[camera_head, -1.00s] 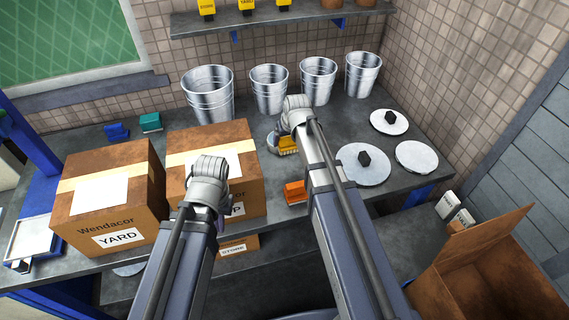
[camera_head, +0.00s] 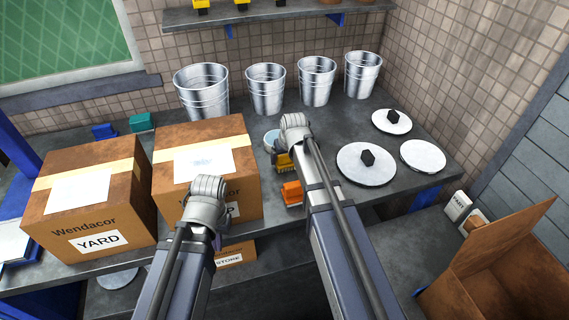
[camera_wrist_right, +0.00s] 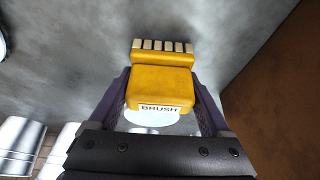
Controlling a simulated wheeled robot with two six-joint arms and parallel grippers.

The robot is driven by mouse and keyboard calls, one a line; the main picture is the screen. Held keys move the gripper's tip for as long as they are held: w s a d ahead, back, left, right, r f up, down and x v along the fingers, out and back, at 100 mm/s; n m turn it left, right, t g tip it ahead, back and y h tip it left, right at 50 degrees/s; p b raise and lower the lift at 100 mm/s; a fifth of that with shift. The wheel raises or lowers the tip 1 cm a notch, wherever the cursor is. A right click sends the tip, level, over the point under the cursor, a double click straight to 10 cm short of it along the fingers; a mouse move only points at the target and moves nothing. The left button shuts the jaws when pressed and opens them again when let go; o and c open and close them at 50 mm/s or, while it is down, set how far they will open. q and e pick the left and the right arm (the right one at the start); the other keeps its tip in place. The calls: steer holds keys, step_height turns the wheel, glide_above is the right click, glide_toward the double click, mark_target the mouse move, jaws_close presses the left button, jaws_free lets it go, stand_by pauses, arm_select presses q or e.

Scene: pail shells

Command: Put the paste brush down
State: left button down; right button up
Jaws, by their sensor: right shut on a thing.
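The paste brush (camera_wrist_right: 160,85) is a yellow block labelled BRUSH with a pale bristle row. My right gripper (camera_wrist_right: 161,92) is shut on it, one finger on each side. In the head view the brush (camera_head: 283,161) shows partly behind my right gripper (camera_head: 295,127), low over the grey counter (camera_head: 330,126), right of the middle carton. I cannot tell whether it touches the counter. A pale round dish (camera_head: 271,137) is beside it, partly hidden. My left gripper (camera_head: 207,200) is in front of the middle carton; its fingers are hidden.
An orange block (camera_head: 292,193) lies near the counter's front edge. Two cartons (camera_head: 92,200) (camera_head: 207,165) stand to the left. Several metal pails (camera_head: 265,90) line the back and lids (camera_head: 366,165) lie at right. An open carton (camera_head: 505,265) is lower right.

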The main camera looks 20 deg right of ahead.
steer(key=shift+f, duration=0.2)
steer(key=o, duration=1)
steer(key=shift+r, duration=0.1)
steer(key=p+v, duration=1.1)
steer(key=v, duration=0.1)
